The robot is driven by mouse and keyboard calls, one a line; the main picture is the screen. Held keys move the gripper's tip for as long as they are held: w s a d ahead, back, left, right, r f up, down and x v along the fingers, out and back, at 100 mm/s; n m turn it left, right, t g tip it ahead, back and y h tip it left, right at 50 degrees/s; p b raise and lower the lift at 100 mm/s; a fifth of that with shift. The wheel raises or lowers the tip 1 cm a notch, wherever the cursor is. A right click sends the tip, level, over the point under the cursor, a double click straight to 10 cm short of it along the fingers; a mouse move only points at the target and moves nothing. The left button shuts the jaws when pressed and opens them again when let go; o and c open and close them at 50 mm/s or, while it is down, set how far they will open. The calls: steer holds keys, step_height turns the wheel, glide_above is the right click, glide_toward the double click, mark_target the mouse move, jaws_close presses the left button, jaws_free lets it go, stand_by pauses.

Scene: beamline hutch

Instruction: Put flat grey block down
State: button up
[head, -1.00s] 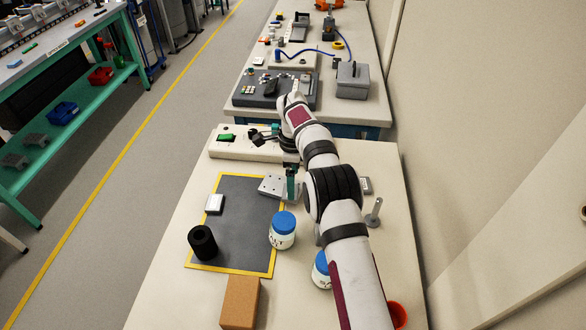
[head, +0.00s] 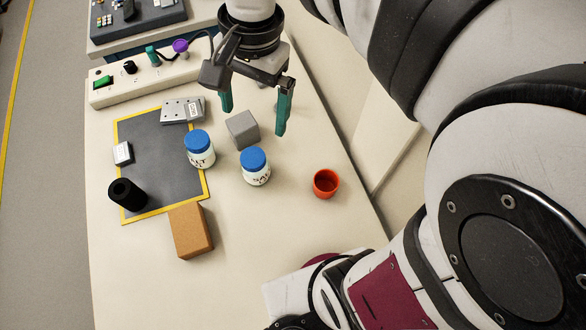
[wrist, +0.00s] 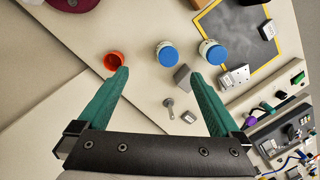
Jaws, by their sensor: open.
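My gripper (head: 255,112) is open and empty above the table, its teal fingers spread and pointing down; the wrist view shows them (wrist: 163,78) with nothing between the tips. A small flat light-grey block (head: 122,153) lies on the left of the dark mat (head: 160,160) with a yellow border; the wrist view shows it too (wrist: 266,30). Another small flat grey block (wrist: 188,116) lies on bare table near a metal post (wrist: 169,107) in the wrist view; in the head view my gripper seems to hide it. I cannot tell which block is meant. Neither is held.
A grey cube (head: 242,130), two blue-lidded jars (head: 199,150) (head: 255,167) and an orange cup (head: 326,184) stand near my gripper. A drilled metal plate (head: 182,110), black cylinder (head: 127,194) and brown block (head: 190,231) are around the mat. The table's front middle is clear.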

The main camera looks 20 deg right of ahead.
steer(key=s+d+f+n, duration=0.1)
steer(key=s+f+n, duration=0.2)
steer(key=s, duration=1.2)
step_height(320, 180, down, 3)
steer(key=shift+d, duration=0.2)
